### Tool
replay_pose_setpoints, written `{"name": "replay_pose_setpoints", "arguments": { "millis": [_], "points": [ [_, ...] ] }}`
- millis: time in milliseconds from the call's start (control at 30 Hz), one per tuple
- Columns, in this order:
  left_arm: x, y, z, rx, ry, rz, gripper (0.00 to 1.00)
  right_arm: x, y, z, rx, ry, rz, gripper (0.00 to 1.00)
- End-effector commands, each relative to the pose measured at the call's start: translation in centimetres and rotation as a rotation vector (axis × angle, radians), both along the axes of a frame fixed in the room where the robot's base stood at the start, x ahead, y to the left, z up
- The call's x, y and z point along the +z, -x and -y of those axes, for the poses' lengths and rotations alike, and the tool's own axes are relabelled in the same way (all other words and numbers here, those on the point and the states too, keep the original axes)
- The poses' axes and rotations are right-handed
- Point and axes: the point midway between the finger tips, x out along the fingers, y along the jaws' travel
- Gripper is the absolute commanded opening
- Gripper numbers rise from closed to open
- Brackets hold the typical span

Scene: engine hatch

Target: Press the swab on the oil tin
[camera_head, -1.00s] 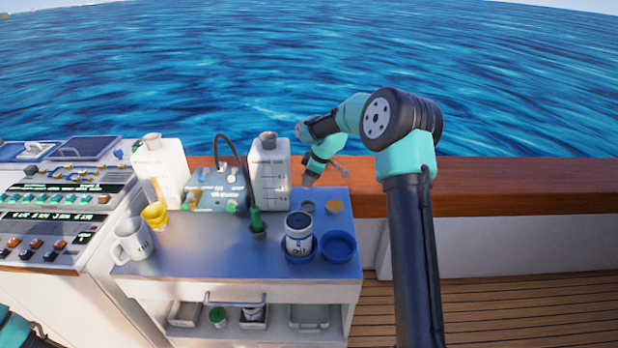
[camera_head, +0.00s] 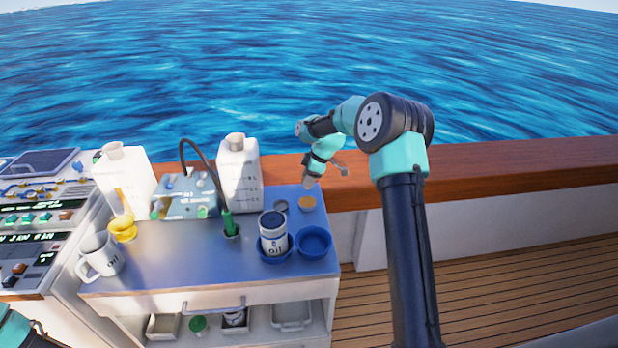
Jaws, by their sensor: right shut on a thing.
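The oil tin (camera_head: 273,236) is white with a dark blue top and an "oil" label. It stands upright in a blue dish (camera_head: 281,255) at the right front of the cart top. My right gripper (camera_head: 311,183) is beyond the tin, near the cart's back right corner. It is shut on a small pale tan piece that looks like the swab; its shape is mostly hidden. The gripper and tin are apart. My left arm shows only at the lower left corner, with its gripper out of view.
An empty blue dish (camera_head: 314,241) stands right of the tin. A grey disc (camera_head: 281,205) and a tan disc (camera_head: 307,203) lie behind. A white jug (camera_head: 239,172), a green-handled tool (camera_head: 229,222) and a mug (camera_head: 101,254) stand left. A wooden rail (camera_head: 450,173) runs behind.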

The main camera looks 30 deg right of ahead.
Motion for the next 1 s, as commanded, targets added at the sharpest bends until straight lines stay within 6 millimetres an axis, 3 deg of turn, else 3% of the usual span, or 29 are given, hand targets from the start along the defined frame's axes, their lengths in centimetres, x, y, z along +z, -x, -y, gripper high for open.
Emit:
{"name": "replay_pose_setpoints", "arguments": {
  "millis": [267,700,1000],
  "points": [
    [0.0,0.0,0.0,0.000,0.000,0.000,1.00,-1.1,0.0,0.0,-0.001,0.000,-0.002,0.24],
    [0.0,0.0,0.0,0.000,0.000,0.000,1.00,-4.9,0.0,0.0,-0.001,0.000,-0.002,0.24],
    [0.0,0.0,0.0,0.000,0.000,0.000,1.00,-6.0,0.0,0.0,-0.001,0.001,-0.001,0.24]
  ]
}}
